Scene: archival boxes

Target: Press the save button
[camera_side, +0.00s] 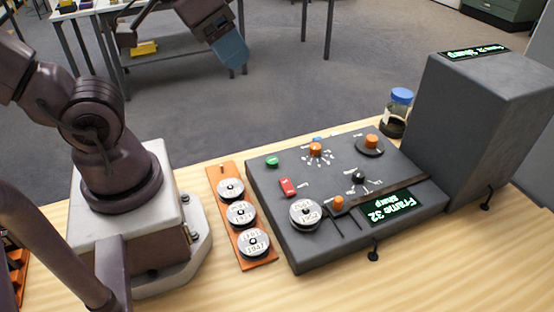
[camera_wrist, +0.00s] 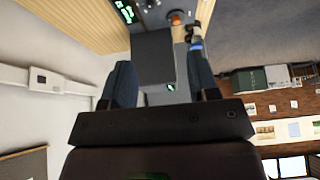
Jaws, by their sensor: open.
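The dark control console (camera_side: 310,245) lies on the wooden table, with labels too small to read, so I cannot tell for certain which control is save. A small green button (camera_side: 271,161) is at its far left corner, and a red switch (camera_side: 287,187) is below it. My gripper (camera_side: 232,55) is raised beyond the table, well apart from the console. In the wrist view my gripper (camera_wrist: 160,85) has its two fingers spread with nothing between them. Part of the console (camera_wrist: 150,17) shows at the top there; the green button does not show.
The console carries orange knobs (camera_side: 316,150), a silver disc (camera_side: 305,213) and a display reading "Frame 32 Sharp" (camera_side: 391,207). A tall grey box (camera_side: 480,120) stands right, by a blue-capped jar (camera_side: 399,97). An orange tray (camera_side: 226,182) of several discs lies left.

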